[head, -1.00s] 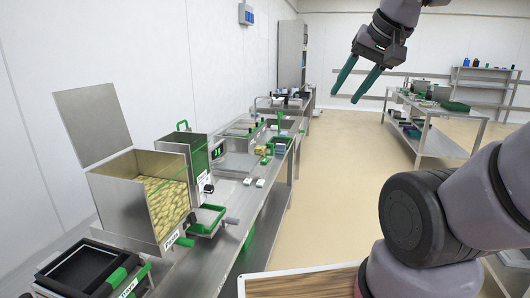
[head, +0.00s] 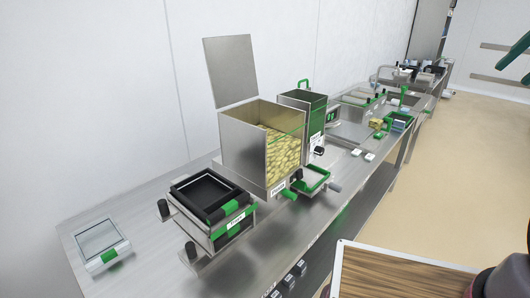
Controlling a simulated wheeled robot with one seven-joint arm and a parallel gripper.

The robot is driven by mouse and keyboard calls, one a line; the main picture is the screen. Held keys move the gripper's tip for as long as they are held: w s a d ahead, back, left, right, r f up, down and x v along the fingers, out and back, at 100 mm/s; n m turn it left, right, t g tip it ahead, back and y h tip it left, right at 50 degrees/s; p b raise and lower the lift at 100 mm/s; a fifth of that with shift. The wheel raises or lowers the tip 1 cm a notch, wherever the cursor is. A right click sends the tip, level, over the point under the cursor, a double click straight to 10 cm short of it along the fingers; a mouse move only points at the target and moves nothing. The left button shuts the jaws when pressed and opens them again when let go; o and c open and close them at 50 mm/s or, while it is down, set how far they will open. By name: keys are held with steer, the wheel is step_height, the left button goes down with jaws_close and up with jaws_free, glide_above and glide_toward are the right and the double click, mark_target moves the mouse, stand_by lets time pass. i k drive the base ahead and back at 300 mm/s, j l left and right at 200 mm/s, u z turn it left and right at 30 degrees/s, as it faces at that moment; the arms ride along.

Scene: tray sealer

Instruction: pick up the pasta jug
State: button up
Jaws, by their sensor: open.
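I cannot tell for certain which thing is the pasta jug. A small container of yellowish pieces (head: 376,123) with green parts beside it stands far along the steel bench, and it is too small to make out well. An open steel bin of pasta (head: 243,150), with its lid raised, stands nearer on the bench. Behind it is a tall green-lined container (head: 312,122) with a green handle.
A black tray frame with green handles (head: 180,196) and a flat scale-like device (head: 98,240) stand at the near end of the bench (head: 150,220). A green tray (head: 313,182) sits by the bin. A wood-topped surface (head: 385,280) is at lower right. The floor at right is clear.

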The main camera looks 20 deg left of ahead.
mark_target(377, 120)
steer(key=i+l, duration=1.15)
steer(key=i, duration=0.15)
steer(key=i+l, duration=1.15)
steer(key=i, duration=0.15)
